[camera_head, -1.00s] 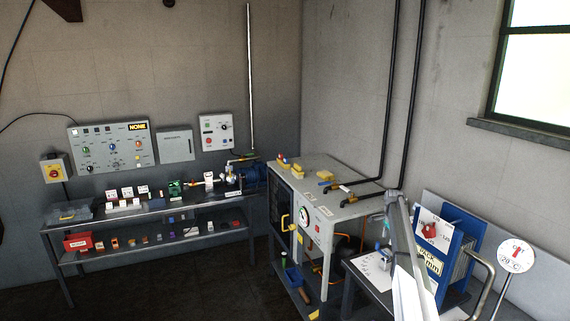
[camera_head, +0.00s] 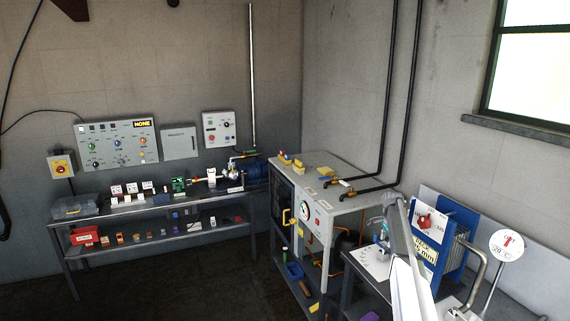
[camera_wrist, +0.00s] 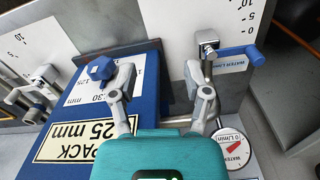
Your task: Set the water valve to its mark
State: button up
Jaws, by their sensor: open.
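The water valve shows in the wrist view as a silver body with a blue lever (camera_wrist: 240,56), above a label reading WATER L/MIN. A white scale plate (camera_wrist: 175,22) with numbers stands behind it. My gripper (camera_wrist: 158,70) is open, with its two grey fingers spread and nothing between them. The right finger is just below and left of the valve; I see no contact. A round dial (camera_wrist: 230,148) marked WATER, with a red pointer and 0 L/MIN, is at lower right. In the head view, my arm hides part of the valve area.
The blue plate pack (camera_wrist: 75,120), labelled PACK, lies below and left of my fingers; a blue hexagonal part (camera_wrist: 101,68) is beside the left finger. Another silver valve (camera_wrist: 45,75) is at far left. In the head view, a grey cabinet (camera_head: 325,215) stands left of my arm.

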jog(key=s+a+f+n+b, duration=0.3)
jog(key=s+a+n, duration=0.2)
jog(key=s, duration=1.1)
jog(key=s+a+f+n+b, duration=0.3)
jog(key=s+a+n, duration=0.2)
jog(key=s+a, duration=0.7)
jog(key=s+a+f+n+b, duration=0.3)
jog(key=s+a, duration=0.6)
jog(key=s, duration=1.1)
jog(key=shift+f+n, duration=0.25)
jog(key=shift+n, duration=0.95)
